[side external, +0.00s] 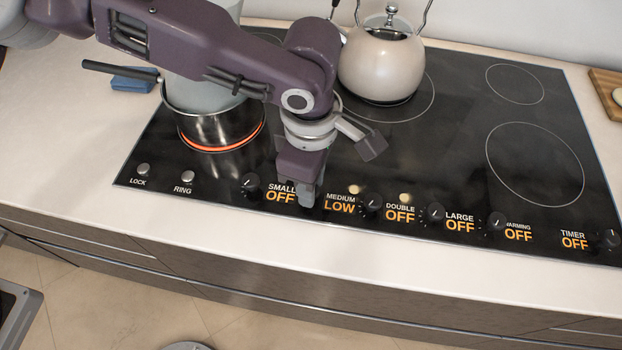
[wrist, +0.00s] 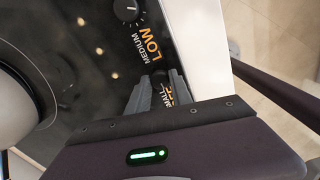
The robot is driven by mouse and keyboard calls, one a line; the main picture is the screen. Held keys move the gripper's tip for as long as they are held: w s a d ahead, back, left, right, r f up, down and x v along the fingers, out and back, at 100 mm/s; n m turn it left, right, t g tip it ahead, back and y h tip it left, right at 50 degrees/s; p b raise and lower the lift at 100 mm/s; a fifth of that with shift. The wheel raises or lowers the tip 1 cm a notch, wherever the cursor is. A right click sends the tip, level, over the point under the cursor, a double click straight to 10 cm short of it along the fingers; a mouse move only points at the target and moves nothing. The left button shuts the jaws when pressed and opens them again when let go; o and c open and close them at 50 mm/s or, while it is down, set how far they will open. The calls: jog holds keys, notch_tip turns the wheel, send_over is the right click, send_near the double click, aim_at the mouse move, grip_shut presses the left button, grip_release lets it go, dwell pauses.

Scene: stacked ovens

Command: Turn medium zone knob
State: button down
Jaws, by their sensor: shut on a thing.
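My gripper (side external: 307,196) points down at the stove's control strip, between the SMALL and MEDIUM labels. It is shut on the medium zone knob, which the fingers mostly hide. In the wrist view the two grey fingertips (wrist: 158,82) stand either side of a dark spot. The medium display (side external: 340,203) reads LOW, and it also shows in the wrist view (wrist: 150,48). The small display (side external: 281,193) reads OFF.
The small knob (side external: 250,183) is left of my gripper, and another knob (side external: 371,203) is right of it. A pot (side external: 215,127) stands over a glowing red ring. A kettle (side external: 382,65) stands at the back. The other displays read OFF.

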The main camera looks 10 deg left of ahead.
jog(key=n, duration=0.5)
jog(key=shift+n, duration=0.3)
jog(key=n, duration=0.5)
jog(key=shift+n, duration=0.3)
jog(key=c, duration=1.1)
grip_release()
jog(key=shift+c, duration=0.2)
notch_tip(320, 180, up, 7)
jog(key=shift+r, duration=0.1)
